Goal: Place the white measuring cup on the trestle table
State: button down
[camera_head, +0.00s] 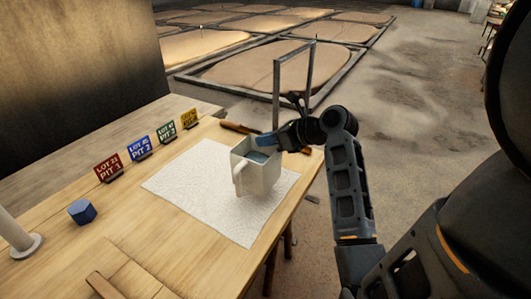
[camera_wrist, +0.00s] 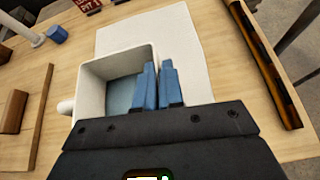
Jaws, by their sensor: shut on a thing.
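The white measuring cup (camera_head: 256,172) is square with a handle on its left side in the head view. It is upright at the white cloth (camera_head: 186,183) on the wooden trestle table (camera_head: 60,250); I cannot tell whether its base touches the cloth. The cup (camera_wrist: 92,95) also shows in the wrist view, with a blue-grey surface inside it. My gripper (camera_head: 262,142) reaches in from the right and is shut on the cup's wall. In the wrist view, its blue fingers (camera_wrist: 161,86) lie either side of the right wall, one inside the cup.
Small lot signs in red (camera_head: 108,167), blue (camera_head: 140,147), green (camera_head: 166,132) and yellow (camera_head: 189,117) stand along the table. A blue block (camera_head: 82,211) and a white post (camera_head: 18,235) are at left. A dark wooden bar (camera_wrist: 264,62) lies near the table's edge.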

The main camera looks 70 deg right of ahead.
aim_at(267, 157)
jog(key=shift+w+d+f+b, duration=0.15)
jog(key=shift+f+b, duration=0.2)
jog(key=shift+f, duration=1.7)
jog(key=shift+f, duration=0.15)
jog(key=shift+f, duration=0.65)
jog(key=c, duration=1.3)
grip_release()
jog(key=shift+s+a+f, duration=0.2)
jog(key=shift+o, duration=0.2)
jog(key=shift+r, duration=0.4)
jog(key=r+p+v, duration=0.1)
jog(key=v, duration=1.1)
